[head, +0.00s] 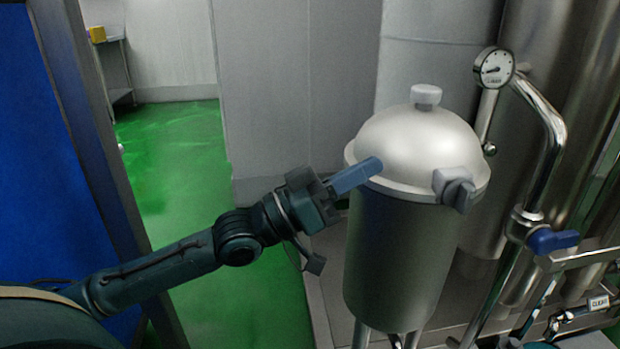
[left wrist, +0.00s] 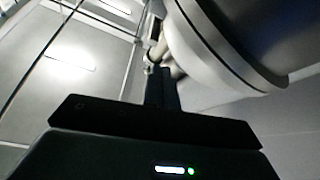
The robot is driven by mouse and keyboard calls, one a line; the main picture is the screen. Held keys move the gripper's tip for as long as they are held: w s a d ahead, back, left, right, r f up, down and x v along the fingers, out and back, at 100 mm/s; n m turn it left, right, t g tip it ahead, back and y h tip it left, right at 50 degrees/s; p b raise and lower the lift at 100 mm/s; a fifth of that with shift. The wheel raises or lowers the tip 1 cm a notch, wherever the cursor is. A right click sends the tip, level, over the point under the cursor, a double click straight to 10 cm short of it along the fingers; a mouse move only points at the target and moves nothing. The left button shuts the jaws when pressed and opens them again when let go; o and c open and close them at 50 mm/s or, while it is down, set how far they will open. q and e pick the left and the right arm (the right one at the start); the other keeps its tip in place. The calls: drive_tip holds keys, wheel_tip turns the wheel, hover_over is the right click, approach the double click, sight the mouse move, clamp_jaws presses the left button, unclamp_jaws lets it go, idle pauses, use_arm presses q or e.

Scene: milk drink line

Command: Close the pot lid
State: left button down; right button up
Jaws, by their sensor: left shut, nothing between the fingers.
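The metal pot (head: 400,260) stands upright on legs in the head view. Its domed lid (head: 415,140) with a grey knob (head: 425,96) rests on the pot's rim, and no clear gap shows between them. A grey clasp (head: 455,188) sits at the rim's front right. My left gripper (head: 370,168) is shut and empty, its fingers at the left side of the lid's rim. I cannot tell whether they touch it. In the left wrist view the curved rim (left wrist: 225,50) shows beyond the dark fingers (left wrist: 160,88). My right gripper is not in view.
A pressure gauge (head: 494,68) on a bent pipe and a blue valve handle (head: 552,241) stand right of the pot. Large steel tanks (head: 550,60) are behind it. A blue panel (head: 45,150) stands at the left. The green floor (head: 175,150) is open between.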

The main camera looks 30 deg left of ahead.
use_arm(q)
drive_tip(key=v, duration=0.7)
drive_tip(key=shift+w+a+p, duration=0.3)
drive_tip(key=shift+a, duration=0.2)
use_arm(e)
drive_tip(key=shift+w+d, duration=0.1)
